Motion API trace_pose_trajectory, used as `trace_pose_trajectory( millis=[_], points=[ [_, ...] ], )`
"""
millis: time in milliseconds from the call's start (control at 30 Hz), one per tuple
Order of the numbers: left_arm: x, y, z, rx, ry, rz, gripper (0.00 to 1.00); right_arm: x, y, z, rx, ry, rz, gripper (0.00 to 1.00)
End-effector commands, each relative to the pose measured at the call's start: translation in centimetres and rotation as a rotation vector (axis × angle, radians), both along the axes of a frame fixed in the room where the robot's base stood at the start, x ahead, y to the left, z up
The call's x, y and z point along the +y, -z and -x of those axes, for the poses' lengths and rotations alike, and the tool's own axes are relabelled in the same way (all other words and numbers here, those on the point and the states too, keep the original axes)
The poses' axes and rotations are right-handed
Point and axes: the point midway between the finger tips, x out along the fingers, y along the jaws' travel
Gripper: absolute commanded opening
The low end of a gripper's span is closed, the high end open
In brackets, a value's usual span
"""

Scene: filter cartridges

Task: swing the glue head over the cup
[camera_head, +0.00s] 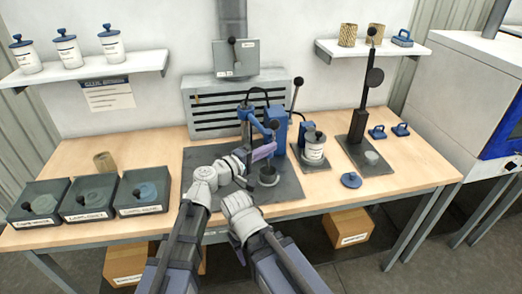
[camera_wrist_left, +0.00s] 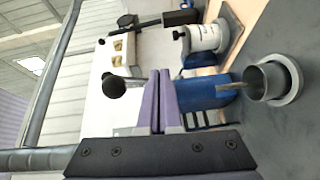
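The glue head (camera_head: 270,134) is a blue jointed arm with a dark ball knob, on a dark base plate at the table's middle. The dark grey cup (camera_head: 268,181) stands just below it. In the left wrist view, turned on its side, the cup (camera_wrist_left: 270,82) has a flanged base, and a short grey nozzle (camera_wrist_left: 229,87) points at its mouth and appears to line up with it. My left gripper (camera_head: 262,152), with purple fingers, is at the glue head. Its fingers (camera_wrist_left: 160,98) look shut, overlapping a ball-topped stem; any grip between them is hidden.
A white canister (camera_head: 314,152) stands right of the cup, and a black stand (camera_head: 365,110) farther right. A blue lid (camera_head: 351,180) lies near the front edge. Three dark bins (camera_head: 90,216) line the left front. Shelves (camera_head: 95,70) hold more canisters.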

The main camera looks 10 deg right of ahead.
Motion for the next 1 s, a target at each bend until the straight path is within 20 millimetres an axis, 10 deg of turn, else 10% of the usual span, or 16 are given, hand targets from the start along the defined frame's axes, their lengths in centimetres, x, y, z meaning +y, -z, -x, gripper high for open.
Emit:
trace_pose_trajectory(
  millis=[1000],
  points=[
    [-0.5, -2.9, -0.1, 0.000, 0.001, 0.000, 0.00, 0.0, -2.9, 0.0, 0.000, 0.000, 0.000, 0.50]
  ],
)
